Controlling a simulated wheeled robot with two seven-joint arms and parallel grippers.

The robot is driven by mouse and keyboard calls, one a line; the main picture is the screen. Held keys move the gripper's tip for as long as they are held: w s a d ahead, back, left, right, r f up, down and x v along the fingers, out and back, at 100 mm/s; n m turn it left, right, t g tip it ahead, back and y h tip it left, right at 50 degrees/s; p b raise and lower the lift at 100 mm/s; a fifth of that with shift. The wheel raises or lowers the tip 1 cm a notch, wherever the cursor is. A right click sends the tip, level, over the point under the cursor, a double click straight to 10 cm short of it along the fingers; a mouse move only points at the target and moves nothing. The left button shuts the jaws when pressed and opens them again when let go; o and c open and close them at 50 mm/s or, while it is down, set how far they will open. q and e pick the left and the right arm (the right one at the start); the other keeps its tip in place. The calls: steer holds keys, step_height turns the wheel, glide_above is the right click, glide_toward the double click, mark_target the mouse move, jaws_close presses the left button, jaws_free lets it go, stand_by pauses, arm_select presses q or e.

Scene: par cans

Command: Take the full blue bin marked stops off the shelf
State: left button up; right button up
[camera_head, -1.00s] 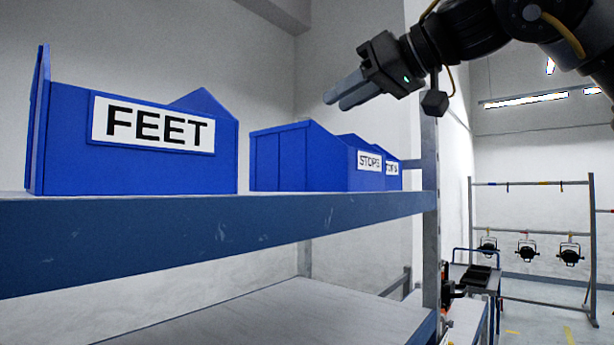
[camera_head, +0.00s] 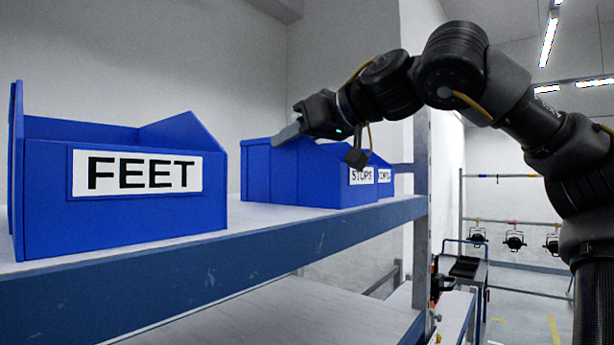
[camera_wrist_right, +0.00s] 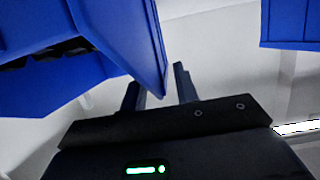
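The blue bin marked STOPS (camera_head: 335,180) stands on the upper shelf (camera_head: 240,225), right of the FEET bin. My right gripper (camera_head: 287,133) reaches over it from the right, its fingers down at the bin's top edge on the left. In the right wrist view the gripper (camera_wrist_right: 157,90) is open. A corner of a blue bin wall (camera_wrist_right: 135,45) reaches between its fingertips, with a gap still showing; firm contact cannot be told. Dark contents show inside that bin. My left gripper is not in view.
The blue FEET bin (camera_head: 120,205) stands at the left on the same shelf. Another blue bin (camera_head: 385,181) is partly hidden behind the STOPS bin. A grey shelf post (camera_head: 421,220) rises at the right end. The lower shelf (camera_head: 280,318) is bare where seen.

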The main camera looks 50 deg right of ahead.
steer(key=shift+w, duration=0.3)
steer(key=shift+s+a, duration=0.1)
steer(key=shift+s, duration=0.2)
steer(key=shift+c, duration=0.9)
jaws_close()
steer(key=shift+w, duration=0.1)
steer(key=shift+f, duration=0.1)
